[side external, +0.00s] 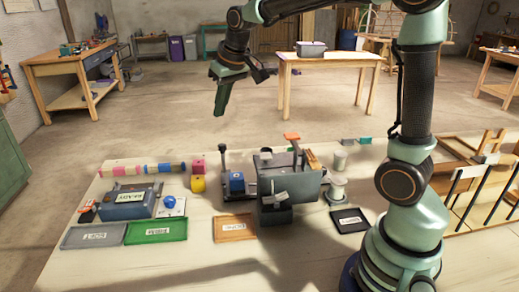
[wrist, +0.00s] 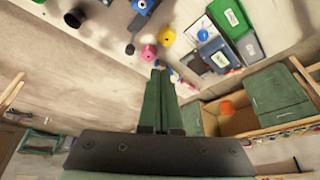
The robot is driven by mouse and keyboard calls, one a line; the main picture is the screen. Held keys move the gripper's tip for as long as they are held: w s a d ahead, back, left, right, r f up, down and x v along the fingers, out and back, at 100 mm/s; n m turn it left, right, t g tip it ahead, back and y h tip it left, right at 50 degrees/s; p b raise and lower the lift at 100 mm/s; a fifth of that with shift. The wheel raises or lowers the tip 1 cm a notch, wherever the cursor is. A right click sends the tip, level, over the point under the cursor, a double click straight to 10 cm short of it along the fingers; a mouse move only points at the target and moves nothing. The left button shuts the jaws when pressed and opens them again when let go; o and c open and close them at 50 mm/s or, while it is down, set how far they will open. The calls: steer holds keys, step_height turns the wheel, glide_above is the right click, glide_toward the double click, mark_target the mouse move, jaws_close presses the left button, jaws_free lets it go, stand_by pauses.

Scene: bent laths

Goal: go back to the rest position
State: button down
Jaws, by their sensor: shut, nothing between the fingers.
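My gripper (side external: 222,108) hangs above and behind the workbench in the side view, pointing down, with nothing in it. Its green fingers are together. In the wrist view my gripper (wrist: 158,72) shows its two fingers side by side and touching, with no object between them. The fingertips are well clear of everything on the bench (side external: 300,262).
Green (side external: 150,236), brown (side external: 234,238) and black (side external: 345,226) trays line the front. Air around my gripper is free.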

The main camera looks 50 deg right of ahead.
steer(key=s+a+f, duration=0.1)
steer(key=s+a, duration=0.1)
steer(key=s, duration=0.6)
steer(key=s+a+n+t, duration=0.1)
steer(key=s, duration=0.8)
steer(key=shift+a+f+n, duration=0.3)
steer(key=shift+a+f, duration=0.05)
steer(key=shift+a, duration=0.05)
steer(key=shift+r, duration=0.1)
steer(key=w+d+f+m+g, duration=0.1)
steer(key=w+d, duration=0.2)
steer(key=w, duration=0.8)
steer(key=w+d+m, duration=0.1)
steer(key=w+d, duration=0.2)
steer(key=w, duration=0.7)
steer(key=w+d+f, duration=0.2)
steer(key=w+f, duration=0.1)
steer(key=f, duration=0.4)
steer(key=w+d+f+m+g, duration=0.1)
steer(key=w+f, duration=0.3)
steer(key=f, duration=0.3)
steer(key=shift+w+d, duration=0.2)
steer(key=shift+d, duration=0.15)
